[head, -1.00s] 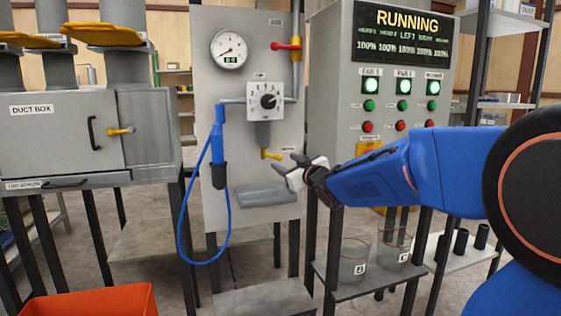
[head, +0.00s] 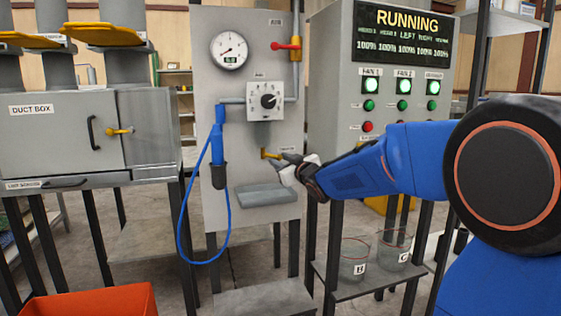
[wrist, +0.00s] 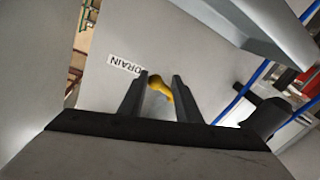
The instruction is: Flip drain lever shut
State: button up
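The yellow drain lever (head: 269,154) sits low on the grey panel, below the dial, and points to the right. My gripper (head: 283,163) is right at its free end in the head view. In the wrist view the lever (wrist: 158,84) shows between the two dark fingers of my gripper (wrist: 160,88), with the DRAIN label (wrist: 124,65) beside it. The fingers are apart, with room around the lever. The lever looks nearer the right finger; I cannot tell whether it touches.
A grey tray-like ledge (head: 264,195) juts from the panel just below the lever. A blue wand (head: 219,155) with a hose hangs at the left. The red-handled valve (head: 286,45) is above. The control cabinet (head: 345,95) stands close on the right.

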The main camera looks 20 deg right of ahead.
jog(key=shift+r, duration=0.25)
jog(key=shift+d+r+n, duration=0.1)
jog(key=shift+r+n, duration=0.3)
jog(key=shift+n, duration=0.4)
jog(key=shift+r+n, duration=0.4)
jog(key=shift+n, duration=0.4)
jog(key=o, duration=1.1)
jog(key=shift+f, duration=0.1)
jog(key=shift+g, duration=0.3)
jog(key=s+d, duration=0.1)
jog(key=s, duration=1)
jog(key=s+d, duration=0.1)
jog(key=s, duration=0.5)
jog(key=shift+s+d+r, duration=0.1)
jog(key=shift+d+r, duration=0.25)
jog(key=shift+r, duration=0.05)
